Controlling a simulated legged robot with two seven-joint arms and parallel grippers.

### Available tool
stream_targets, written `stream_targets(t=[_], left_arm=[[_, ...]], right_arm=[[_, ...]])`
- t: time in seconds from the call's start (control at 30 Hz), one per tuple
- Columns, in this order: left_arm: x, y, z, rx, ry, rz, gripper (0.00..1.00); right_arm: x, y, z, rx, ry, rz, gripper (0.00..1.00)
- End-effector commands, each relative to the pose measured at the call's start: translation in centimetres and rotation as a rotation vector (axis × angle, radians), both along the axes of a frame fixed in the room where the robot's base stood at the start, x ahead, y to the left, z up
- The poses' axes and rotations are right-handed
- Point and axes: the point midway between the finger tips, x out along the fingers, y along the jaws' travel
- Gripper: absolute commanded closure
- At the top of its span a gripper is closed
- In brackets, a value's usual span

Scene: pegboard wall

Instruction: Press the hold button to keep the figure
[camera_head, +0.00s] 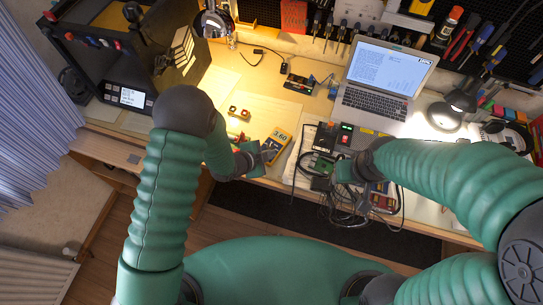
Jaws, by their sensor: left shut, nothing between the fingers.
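My right gripper (328,172) is at the bench's front edge, among cables and a green circuit board (318,161). Its fingers are too small and cluttered to judge.
An open laptop (383,83) stands behind on the right. A small device with a lit green display (346,128) and loose cables (345,207) crowd the right front. A black 3D printer (100,55) stands at left. A desk lamp (452,106) is at right. Paper left of the meter is mostly clear.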

Motion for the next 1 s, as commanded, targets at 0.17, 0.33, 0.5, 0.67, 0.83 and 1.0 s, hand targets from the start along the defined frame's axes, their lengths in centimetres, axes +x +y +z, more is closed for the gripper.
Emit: stream_targets(t=[0.17, 0.33, 0.5, 0.67, 0.83, 1.0], left_arm=[[0.0, 0.0, 1.2, 0.0, -0.001, 0.001, 1.0], [0.0, 0.0, 3.4, -0.001, -0.001, 0.0, 1.0], [0.0, 0.0, 5.4, 0.0, 0.0, 0.0, 1.0], [0.0, 0.0, 6.1, 0.0, 0.001, -0.001, 1.0], [0.0, 0.0, 6.0, 0.0, 0.001, -0.001, 1.0], [0.8, 2.8, 8.3, 0.015, 0.052, 0.136, 1.0]], right_arm=[[0.0, 0.0, 1.0, 0.0, 0.0, 0.0, 0.55], [0.0, 0.0, 2.6, 0.0, 0.0, 0.0, 0.55], [0.0, 0.0, 4.1, 0.0, 0.0, 0.0, 0.55], [0.0, 0.0, 4.6, 0.0, 0.0, 0.0, 0.55], [0.0, 0.0, 4.4, 0.0, 0.0, 0.0, 0.55], [0.0, 0.0, 4.5, 0.0, 0.0, 0.0, 0.55]])
